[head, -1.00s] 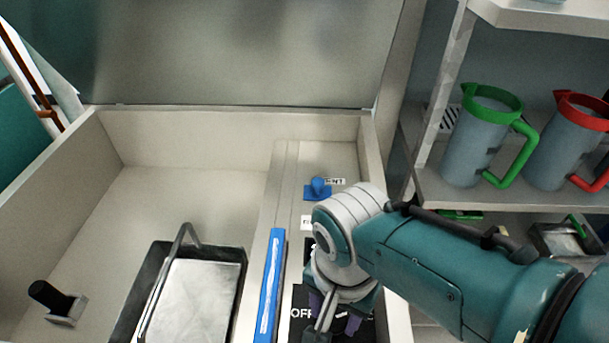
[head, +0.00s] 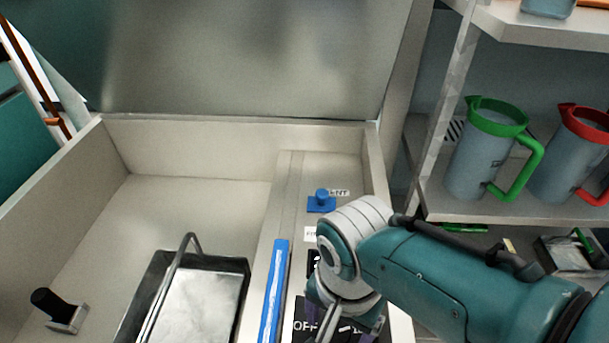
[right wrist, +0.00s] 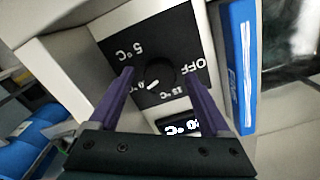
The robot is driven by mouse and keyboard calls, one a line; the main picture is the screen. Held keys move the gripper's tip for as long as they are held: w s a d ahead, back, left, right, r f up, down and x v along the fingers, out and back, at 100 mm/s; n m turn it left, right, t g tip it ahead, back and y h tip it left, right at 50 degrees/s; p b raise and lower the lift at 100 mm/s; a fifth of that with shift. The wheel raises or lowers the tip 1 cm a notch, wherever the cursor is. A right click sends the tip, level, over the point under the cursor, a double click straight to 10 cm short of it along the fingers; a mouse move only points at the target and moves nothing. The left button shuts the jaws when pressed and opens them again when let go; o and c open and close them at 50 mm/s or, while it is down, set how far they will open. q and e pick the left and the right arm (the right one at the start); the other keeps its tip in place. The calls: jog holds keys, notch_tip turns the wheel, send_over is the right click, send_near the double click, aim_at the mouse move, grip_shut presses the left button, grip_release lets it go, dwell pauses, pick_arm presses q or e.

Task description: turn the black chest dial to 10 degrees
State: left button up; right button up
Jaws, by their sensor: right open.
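A white mark on the knob's edge points toward the lower left of that picture. My right gripper (right wrist: 159,76) is open, with its purple fingers on either side of the dial. I cannot tell whether they touch it. In the head view my right gripper (head: 338,326) is over the plate, its OFF label (head: 306,327) showing, and hides the dial. My left gripper is not in view.
A small display (right wrist: 179,126) with °C sits beside the plate; its digits are hard to read. A blue strip (head: 273,290) runs left of the panel, and a blue knob (head: 321,198) lies behind. The lid (head: 240,60) is open.

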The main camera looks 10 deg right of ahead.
aim_at(337, 331)
notch_tip(337, 331, up, 8)
jog(key=p, duration=0.5)
jog(key=shift+r+p, duration=0.15)
jog(key=shift+p, duration=0.2)
jog(key=shift+r, duration=0.8)
